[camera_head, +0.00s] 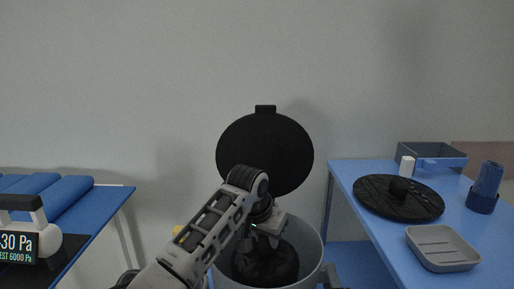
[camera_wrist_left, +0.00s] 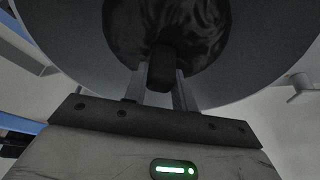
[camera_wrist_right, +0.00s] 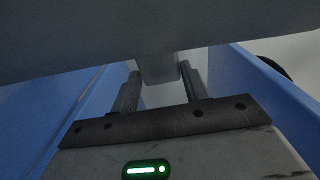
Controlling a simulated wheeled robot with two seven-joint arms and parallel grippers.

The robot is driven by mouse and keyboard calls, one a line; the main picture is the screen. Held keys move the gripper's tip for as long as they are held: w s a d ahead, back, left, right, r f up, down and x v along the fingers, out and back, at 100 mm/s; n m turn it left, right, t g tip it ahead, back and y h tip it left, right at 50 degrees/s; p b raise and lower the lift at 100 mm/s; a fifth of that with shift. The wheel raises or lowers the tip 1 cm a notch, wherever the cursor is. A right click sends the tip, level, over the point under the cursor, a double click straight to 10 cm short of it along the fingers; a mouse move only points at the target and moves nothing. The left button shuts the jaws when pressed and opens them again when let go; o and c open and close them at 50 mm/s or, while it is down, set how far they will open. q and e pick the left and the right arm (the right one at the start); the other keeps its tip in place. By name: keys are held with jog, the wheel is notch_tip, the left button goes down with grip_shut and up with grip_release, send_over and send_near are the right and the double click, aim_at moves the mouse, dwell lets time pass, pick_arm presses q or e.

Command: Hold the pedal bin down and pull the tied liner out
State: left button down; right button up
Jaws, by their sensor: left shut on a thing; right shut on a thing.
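The grey pedal bin (camera_head: 312,243) stands at the bottom middle of the head view, its round black lid (camera_head: 265,150) upright behind the opening. The black liner (camera_head: 262,270) bulges inside the bin, partly hidden by my left arm. My left gripper (camera_head: 268,240) reaches over the bin's mouth. In the left wrist view its fingers are shut on the liner's black knot (camera_wrist_left: 162,68). My right gripper (camera_wrist_right: 162,85) is shut on a grey tab (camera_wrist_right: 157,68) on the bin's outer side. In the head view only a dark part of it shows beside the bin, low at the right.

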pick_arm(q)
jog(key=shift+r, duration=2.5)
pick_arm(e)
jog(key=shift+s+f, duration=0.15)
jog(key=shift+f, duration=0.15)
